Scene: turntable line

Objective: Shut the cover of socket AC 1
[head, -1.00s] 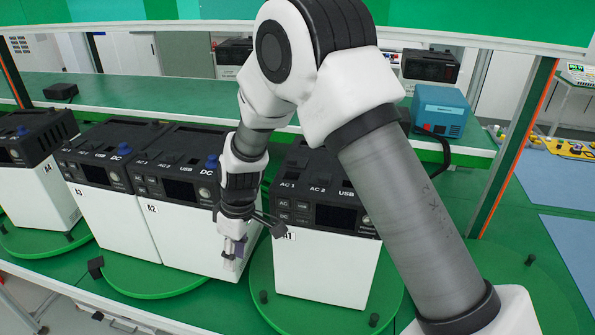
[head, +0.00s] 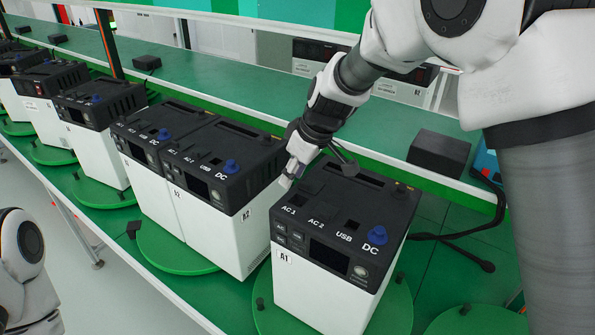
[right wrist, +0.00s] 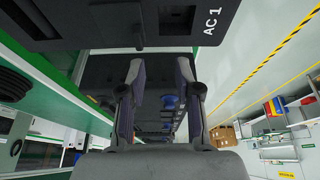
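Power station A1 (head: 330,297) stands nearest, a white box with a black top, on a green turntable. Its AC 1 socket (head: 300,191) is at the top's left side, behind the AC 1 label. The right wrist view shows this socket as a dark square (right wrist: 178,19) beside its label. I cannot clearly tell how its cover stands. My right gripper (head: 288,179) is just left of and behind the AC 1 socket, pointing down, near the box's edge. Its two fingers (right wrist: 160,82) are apart with nothing between them. My left gripper is out of view.
Power station A2 (head: 225,228) stands close on the left, with more stations beyond it. AC 2, USB and the blue DC knob (head: 377,235) lie right of AC 1. A dark box (head: 440,153) sits on the shelf behind. A black cable runs right of A1.

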